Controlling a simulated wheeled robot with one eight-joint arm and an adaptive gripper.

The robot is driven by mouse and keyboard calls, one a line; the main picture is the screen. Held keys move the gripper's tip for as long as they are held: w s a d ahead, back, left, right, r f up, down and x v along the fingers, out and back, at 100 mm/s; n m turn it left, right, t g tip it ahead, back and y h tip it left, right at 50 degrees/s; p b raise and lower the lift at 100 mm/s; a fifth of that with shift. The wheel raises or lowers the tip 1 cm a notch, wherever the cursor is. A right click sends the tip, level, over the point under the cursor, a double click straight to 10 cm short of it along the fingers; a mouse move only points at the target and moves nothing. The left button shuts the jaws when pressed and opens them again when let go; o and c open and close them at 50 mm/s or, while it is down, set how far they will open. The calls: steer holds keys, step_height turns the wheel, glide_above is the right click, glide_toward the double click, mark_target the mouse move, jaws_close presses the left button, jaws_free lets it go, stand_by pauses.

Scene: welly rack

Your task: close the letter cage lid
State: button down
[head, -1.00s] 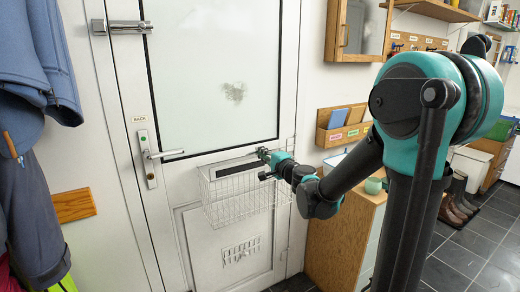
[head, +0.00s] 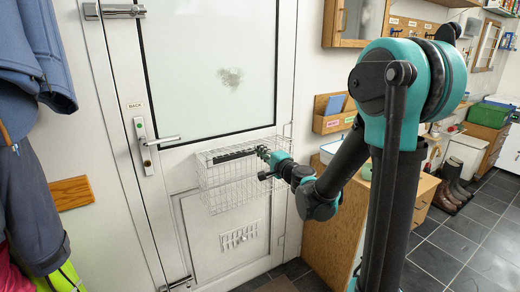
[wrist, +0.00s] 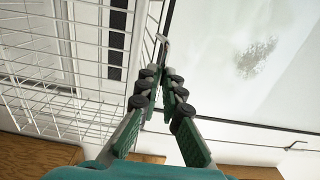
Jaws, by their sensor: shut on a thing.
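The white wire letter cage (head: 232,188) hangs on the white door, around a dark letter slot (head: 236,154). In the wrist view the cage's mesh (wrist: 45,75) fills the left side, with the dark slot (wrist: 118,40) behind it. My gripper (head: 263,152) is at the cage's upper right corner. In the wrist view my gripper (wrist: 166,72) has its fingers close together at a thin metal tab (wrist: 162,42) by the wire edge, seemingly part of the lid. The fingers partly hide the grip. The lid's exact angle is hard to tell.
The door handle (head: 163,141) is left of the cage. A wooden cabinet (head: 333,215) stands close on the right, near my arm. Coats (head: 35,170) hang at the far left.

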steer(key=shift+s+d+f, duration=0.15)
steer(key=shift+f, duration=1.4)
steer(key=c, duration=1.7)
jaws_free()
steer(key=v, duration=0.9)
steer(key=o, duration=0.6)
